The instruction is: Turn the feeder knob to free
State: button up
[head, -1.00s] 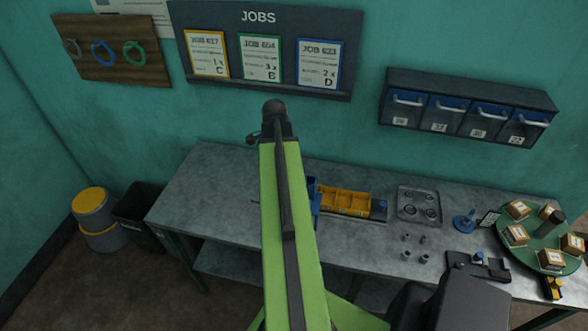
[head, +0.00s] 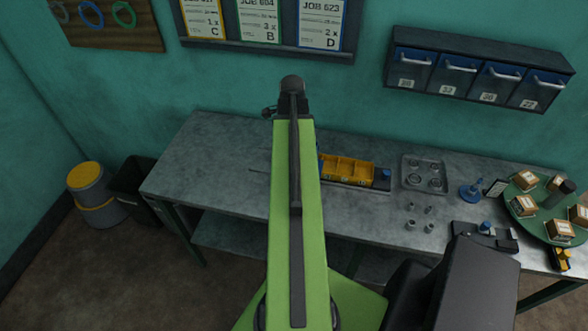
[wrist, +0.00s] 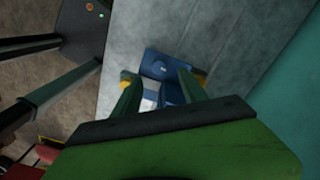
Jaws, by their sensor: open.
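A yellow compartment tray (head: 347,171), which looks like the feeder, sits on the grey bench. A small blue knob-like part (head: 386,174) is at its right end; I cannot tell its setting. The green arm hides the tray's left end in the head view. In the wrist view my gripper (wrist: 162,80) is open, its two fingers pointing down toward a blue block (wrist: 165,64) with a round dark spot. White and blue parts show between the fingers. I cannot tell whether the fingers touch anything, or whether this block carries the knob.
On the grey bench (head: 222,150), a metal tray (head: 424,160), small metal parts, a blue funnel-like piece (head: 472,190) and a green round stand (head: 522,212) with boxes lie right of the feeder. Blue-fronted bins (head: 457,76) hang above. The bench's left part looks mostly clear.

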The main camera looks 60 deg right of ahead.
notch_tip(320, 180, down, 8)
jog(key=b, duration=0.6)
jog(key=shift+r, duration=0.2)
